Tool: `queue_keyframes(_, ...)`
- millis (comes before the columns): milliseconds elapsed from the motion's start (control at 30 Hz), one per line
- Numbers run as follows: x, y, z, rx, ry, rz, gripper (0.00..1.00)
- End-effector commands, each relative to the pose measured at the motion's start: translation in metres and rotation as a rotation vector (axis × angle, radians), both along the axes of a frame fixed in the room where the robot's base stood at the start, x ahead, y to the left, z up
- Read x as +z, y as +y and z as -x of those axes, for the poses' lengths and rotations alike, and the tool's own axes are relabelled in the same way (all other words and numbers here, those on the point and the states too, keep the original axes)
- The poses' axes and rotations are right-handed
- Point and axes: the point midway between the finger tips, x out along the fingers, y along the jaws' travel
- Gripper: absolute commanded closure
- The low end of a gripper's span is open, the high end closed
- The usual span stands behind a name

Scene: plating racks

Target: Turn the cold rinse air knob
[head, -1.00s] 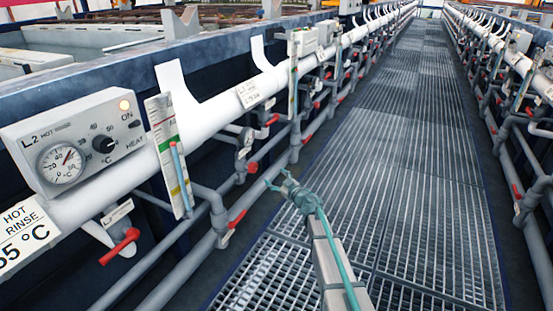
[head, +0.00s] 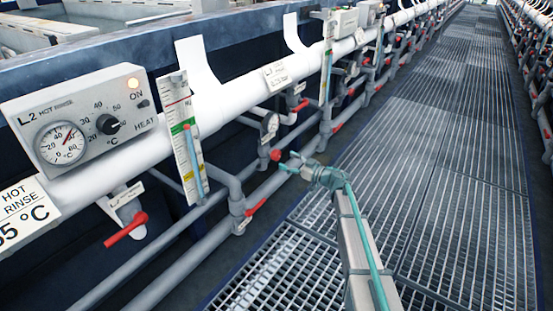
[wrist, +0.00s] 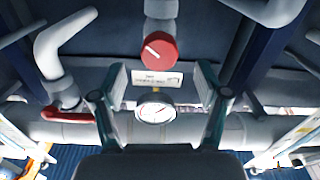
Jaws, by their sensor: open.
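A round red knob (wrist: 159,51) with a white pointer line sits on a grey vertical pipe, straight ahead in the wrist view. The pointer slants toward the upper left. A small white label (wrist: 157,78) is below it, too small to read. My gripper (wrist: 160,80) is open and empty, one finger on each side of the label and short of the knob. In the head view my gripper (head: 286,163) is beside the lower pipes, close to a red knob (head: 275,155). I see no contact with it.
A round gauge (wrist: 156,108) lies below the label between the fingers. A red-handled valve (wrist: 68,113) is at left. In the head view, the L2 hot rinse heater box (head: 85,117) and a red lever (head: 126,228) are at left. The grated walkway (head: 420,170) is clear.

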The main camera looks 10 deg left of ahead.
Motion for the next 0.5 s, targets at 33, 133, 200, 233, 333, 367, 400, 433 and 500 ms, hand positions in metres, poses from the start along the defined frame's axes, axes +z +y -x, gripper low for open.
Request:
queue_keyframes(33,-0.003,0.010,-0.007,0.002,-0.002,0.000,0.26)
queue_keyframes(133,-0.003,0.024,-0.015,0.001,-0.002,0.000,0.26)
queue_keyframes(200,-0.003,0.034,-0.020,0.001,-0.002,0.000,0.26)
queue_keyframes(233,-0.003,0.038,-0.022,0.002,-0.001,0.000,0.26)
queue_keyframes(333,-0.002,0.047,-0.027,0.000,-0.001,0.000,0.26)
queue_keyframes(367,-0.002,0.049,-0.029,0.000,-0.001,0.000,0.26)
queue_keyframes(400,-0.001,0.051,-0.030,0.000,-0.002,0.000,0.26)
queue_keyframes(433,-0.001,0.053,-0.031,0.000,-0.002,0.000,0.26)
queue_keyframes(500,0.000,0.056,-0.032,0.000,-0.002,0.000,0.26)
